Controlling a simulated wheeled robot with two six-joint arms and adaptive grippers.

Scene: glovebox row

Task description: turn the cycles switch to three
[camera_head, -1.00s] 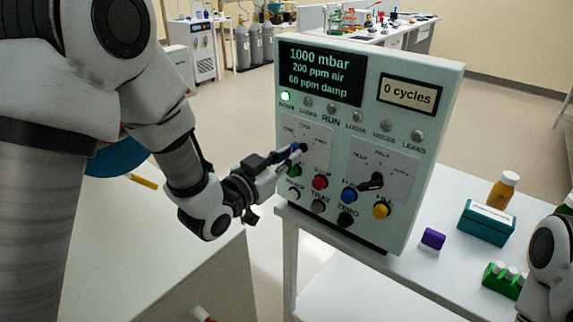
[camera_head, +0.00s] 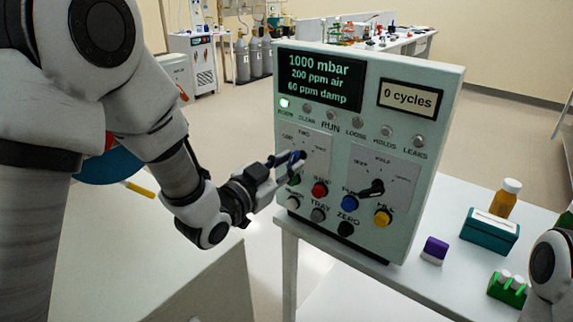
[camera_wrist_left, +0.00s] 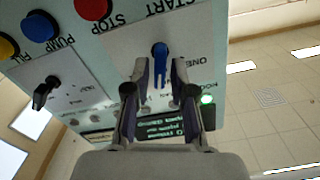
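The cycles switch (camera_head: 299,156) is on the left plate of the pale green control panel (camera_head: 425,160), with labels for ONE, TWO and THREE around it. In the left wrist view, a blue knob (camera_wrist_left: 160,50) stands between my left fingertips, with a thin gap on each side. My left gripper (camera_head: 283,166) reaches the switch from the left; it also shows in the left wrist view (camera_wrist_left: 160,66). The fingers partly hide the switch, so I cannot tell where its pointer stands. The counter display (camera_head: 408,97) reads 0 cycles. My right gripper is out of view.
A second, black switch (camera_head: 371,189) is on the right plate. Push buttons, including red (camera_head: 320,189), blue (camera_head: 349,202) and yellow (camera_head: 383,217), sit just below. A purple-white block (camera_head: 434,250), teal box (camera_head: 490,232) and amber bottle (camera_head: 505,198) stand right of the panel.

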